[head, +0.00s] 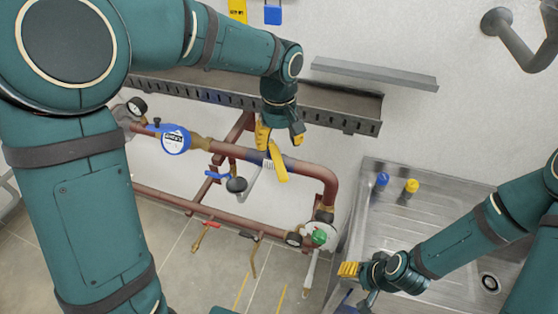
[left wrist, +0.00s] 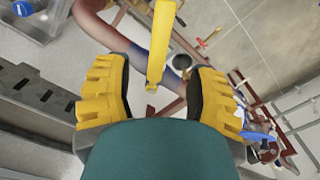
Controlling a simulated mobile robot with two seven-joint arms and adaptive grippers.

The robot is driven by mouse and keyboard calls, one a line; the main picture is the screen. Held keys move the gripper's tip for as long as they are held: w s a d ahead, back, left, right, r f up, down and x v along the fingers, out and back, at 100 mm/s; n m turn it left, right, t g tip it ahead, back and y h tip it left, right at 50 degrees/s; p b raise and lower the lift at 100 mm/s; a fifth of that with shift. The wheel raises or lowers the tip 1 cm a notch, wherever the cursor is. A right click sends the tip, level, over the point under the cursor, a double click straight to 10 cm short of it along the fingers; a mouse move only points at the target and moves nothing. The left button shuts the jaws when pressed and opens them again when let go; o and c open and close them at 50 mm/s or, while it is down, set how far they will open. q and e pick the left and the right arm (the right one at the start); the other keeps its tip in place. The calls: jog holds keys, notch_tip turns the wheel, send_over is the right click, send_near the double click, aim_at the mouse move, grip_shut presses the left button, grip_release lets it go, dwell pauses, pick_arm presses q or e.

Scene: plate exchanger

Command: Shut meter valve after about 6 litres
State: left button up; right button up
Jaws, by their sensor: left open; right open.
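The blue-rimmed water meter (head: 175,139) sits on the upper copper pipe, its white face toward me; its reading is too small to make out. To its right on that pipe is a valve with a yellow lever (head: 280,167). My left gripper (head: 279,140) is open just above this lever, pointing down. In the left wrist view the yellow lever (left wrist: 161,40) lies between the spread yellow fingers of the left gripper (left wrist: 162,85), with gaps on both sides. My right gripper (head: 358,284) is open and empty by the left edge of the sink.
The steel sink unit (head: 375,185) at right carries a blue cap (head: 382,180) and a yellow cap (head: 411,187). A grey cable tray (head: 340,108) runs behind the pipes. A blue lever (head: 216,175), a green knob (head: 319,237) and a lower pipe (head: 170,198) crowd the space below.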

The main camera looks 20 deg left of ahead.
aim_at(279, 162)
pick_arm(q)
notch_tip(279, 162, down, 8)
jog(key=shift+w+r, duration=0.1)
jog(key=shift+r, duration=0.15)
grip_shut()
